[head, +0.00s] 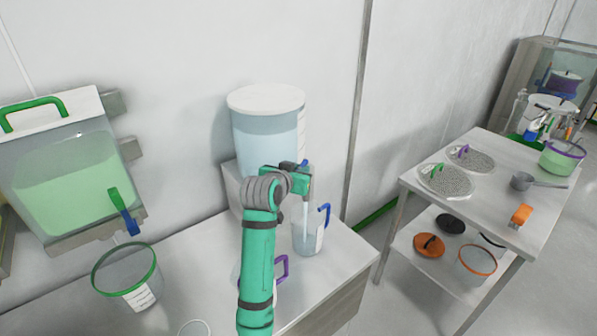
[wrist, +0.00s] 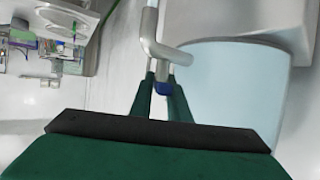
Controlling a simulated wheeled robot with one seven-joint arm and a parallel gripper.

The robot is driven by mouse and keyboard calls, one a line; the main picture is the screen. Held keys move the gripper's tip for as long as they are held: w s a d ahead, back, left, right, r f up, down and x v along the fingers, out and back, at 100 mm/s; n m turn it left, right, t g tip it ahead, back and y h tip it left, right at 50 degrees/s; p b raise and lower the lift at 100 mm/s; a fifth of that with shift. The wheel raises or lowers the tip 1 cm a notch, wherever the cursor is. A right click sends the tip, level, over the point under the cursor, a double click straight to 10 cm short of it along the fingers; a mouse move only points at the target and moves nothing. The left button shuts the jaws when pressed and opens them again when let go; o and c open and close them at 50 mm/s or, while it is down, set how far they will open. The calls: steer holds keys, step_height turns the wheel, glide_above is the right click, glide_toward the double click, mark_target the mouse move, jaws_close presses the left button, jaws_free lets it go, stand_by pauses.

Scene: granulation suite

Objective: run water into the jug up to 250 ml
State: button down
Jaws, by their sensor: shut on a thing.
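The clear water tank (head: 268,135) with a white lid stands against the wall; its pale blue side also fills the right of the wrist view (wrist: 235,95). My gripper (head: 301,180) is at its tap. In the wrist view my gripper (wrist: 163,92) is shut on the blue tap lever (wrist: 163,88), beside the grey spout pipe (wrist: 155,48). The clear jug (head: 308,243) with a blue handle stands upright below the tap. A pale stream falls from the spout into it, and bluish water shows in its lower part. The jug's marks are too small to read.
A tank of green liquid (head: 65,185) hangs at left above a green-rimmed jug (head: 127,278). A purple-handled vessel (head: 282,268) is partly hidden behind my arm. A metal table (head: 490,205) with sieves and pans stands at right, across a gap.

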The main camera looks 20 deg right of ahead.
steer(key=shift+s+d, duration=0.1)
steer(key=shift+s, duration=0.05)
steer(key=c, duration=1.7)
jaws_free()
